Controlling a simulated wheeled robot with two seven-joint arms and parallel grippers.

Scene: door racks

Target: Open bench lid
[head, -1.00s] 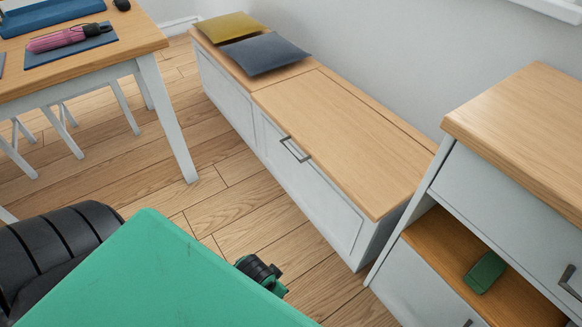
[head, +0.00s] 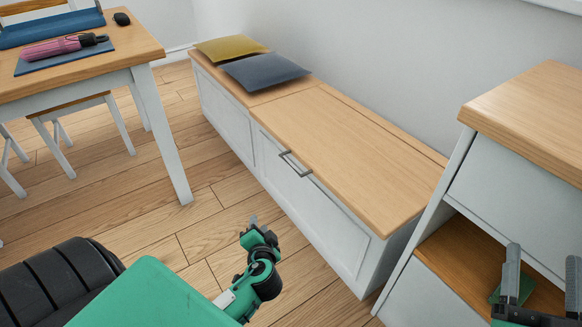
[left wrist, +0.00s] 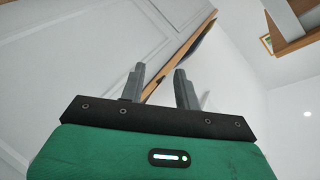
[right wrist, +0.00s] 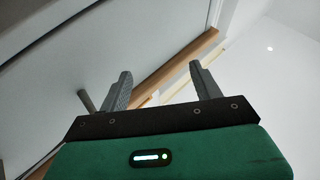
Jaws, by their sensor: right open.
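The bench lid (head: 345,140) is a light wooden slab lying flat and closed on the near half of the white bench (head: 325,205). A grey bar handle (head: 295,165) sits at its front edge. My left gripper (head: 252,222) is in front of the bench, below and left of the handle, apart from it. In the left wrist view (left wrist: 160,88) its fingers are apart and empty, with the white panelled front beyond. My right gripper (head: 542,280) is at the lower right, in front of the cabinet. In the right wrist view (right wrist: 162,75) its fingers are apart and empty.
A yellow cushion (head: 230,49) and a blue-grey cushion (head: 265,74) lie on the bench's far half. A wood-topped white cabinet (head: 540,110) stands close to the bench's near end. A table (head: 120,55) is at the left. Floor between table and bench is clear.

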